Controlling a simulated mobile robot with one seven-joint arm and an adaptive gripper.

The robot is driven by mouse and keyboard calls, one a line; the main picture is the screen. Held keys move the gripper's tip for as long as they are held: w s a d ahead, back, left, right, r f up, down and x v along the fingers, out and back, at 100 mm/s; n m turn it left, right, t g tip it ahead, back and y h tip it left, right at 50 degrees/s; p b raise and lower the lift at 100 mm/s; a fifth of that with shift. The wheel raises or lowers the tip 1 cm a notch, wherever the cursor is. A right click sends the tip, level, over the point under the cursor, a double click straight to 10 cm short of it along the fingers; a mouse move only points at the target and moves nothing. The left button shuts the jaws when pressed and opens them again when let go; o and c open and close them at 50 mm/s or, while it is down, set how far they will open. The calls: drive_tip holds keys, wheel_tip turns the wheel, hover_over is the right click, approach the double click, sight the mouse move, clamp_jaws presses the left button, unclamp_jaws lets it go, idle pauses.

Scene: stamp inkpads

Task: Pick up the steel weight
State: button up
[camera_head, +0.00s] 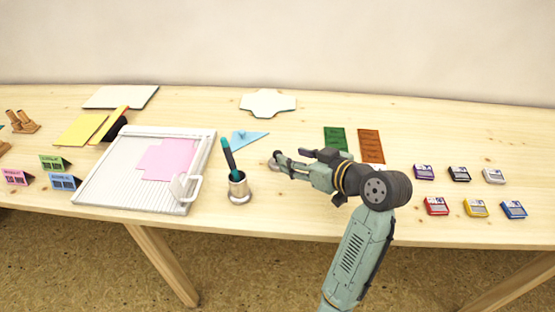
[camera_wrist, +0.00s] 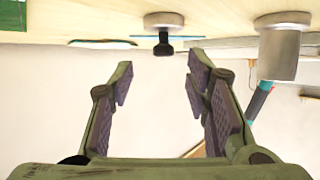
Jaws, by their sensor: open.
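The steel weight (camera_wrist: 164,20) is a short silver disc with a black knob (camera_wrist: 164,43). In the wrist view, which shows the table upside down, it stands at the top centre, in line with the gap between my fingers. In the head view the weight (camera_head: 273,162) is a small grey shape on the table at my fingertips, partly hidden by them. My gripper (camera_head: 291,161) reaches in low from the right. In the wrist view my gripper (camera_wrist: 157,78) is open, with nothing between its fingers. The weight lies beyond the fingertips, and no contact shows.
A metal cup (camera_head: 239,188) holding a teal pen stands left and nearer. A paper trimmer (camera_head: 95,186) fills the left. Green (camera_head: 335,139) and brown (camera_head: 370,146) cards lie behind my arm. Several inkpads (camera_head: 436,206) sit right.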

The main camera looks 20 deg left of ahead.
sight(273, 164)
drive_tip(key=x, duration=0.1)
drive_tip(key=p+x, duration=0.1)
drive_tip(key=x, duration=0.1)
drive_tip(key=shift+s+a+f, duration=0.1)
drive_tip(key=shift+a+f, duration=0.1)
drive_tip(key=shift+a, duration=0.25)
drive_tip(key=shift+w+a+f, duration=0.3)
drive_tip(key=shift+w+a, duration=0.05)
drive_tip(key=shift+a, duration=0.05)
drive_tip(key=shift+c, duration=0.4)
clamp_jaws()
